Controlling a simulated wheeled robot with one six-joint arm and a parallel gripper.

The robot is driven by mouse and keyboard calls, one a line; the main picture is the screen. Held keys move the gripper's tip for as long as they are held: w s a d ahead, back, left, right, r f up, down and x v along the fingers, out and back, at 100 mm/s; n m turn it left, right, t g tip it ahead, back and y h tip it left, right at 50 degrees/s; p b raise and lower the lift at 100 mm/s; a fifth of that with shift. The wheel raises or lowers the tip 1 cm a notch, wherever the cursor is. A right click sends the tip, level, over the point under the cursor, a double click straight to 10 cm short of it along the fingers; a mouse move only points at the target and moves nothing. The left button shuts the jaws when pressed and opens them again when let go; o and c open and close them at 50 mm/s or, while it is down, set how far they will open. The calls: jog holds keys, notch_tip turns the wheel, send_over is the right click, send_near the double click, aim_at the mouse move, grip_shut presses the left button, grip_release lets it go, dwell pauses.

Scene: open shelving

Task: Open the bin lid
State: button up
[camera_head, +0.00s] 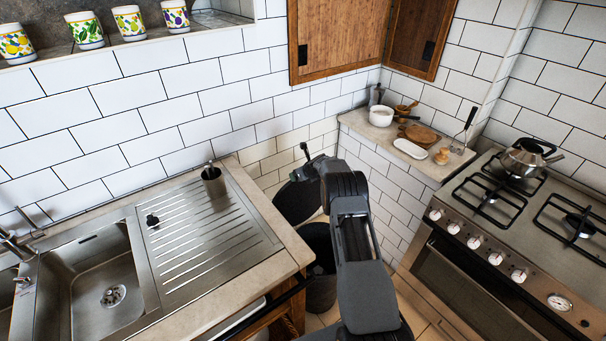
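A dark round bin (319,292) stands on the floor in the gap between the sink counter and the stove. Its dark lid (295,204) shows as a rounded panel tilted steeply up at the back of the bin, against the tiled wall. The bin's opening is partly visible below the lid; my arm hides its right side. My gripper (306,163) is at the far end of my arm, beside the upper right edge of the lid. I cannot tell whether it touches the lid. Its fingers are small and dark, and their opening is unclear.
The sink counter (270,226) borders the bin on the left, with a metal cup (213,182) on the drainer. The stove (490,225) with a kettle (526,158) stands right. A tiled ledge (360,125) behind holds a white pot (381,116) and boards.

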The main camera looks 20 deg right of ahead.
jog(key=shift+a+f, duration=0.15)
jog(key=shift+f, duration=0.05)
jog(key=o, duration=1.3)
jog(key=shift+r, duration=0.15)
jog(key=b+v, duration=0.2)
jog(key=v, duration=1.1)
jog(key=shift+s+r+b, duration=0.15)
jog(key=shift+s+b, duration=0.1)
jog(key=shift+b, duration=0.1)
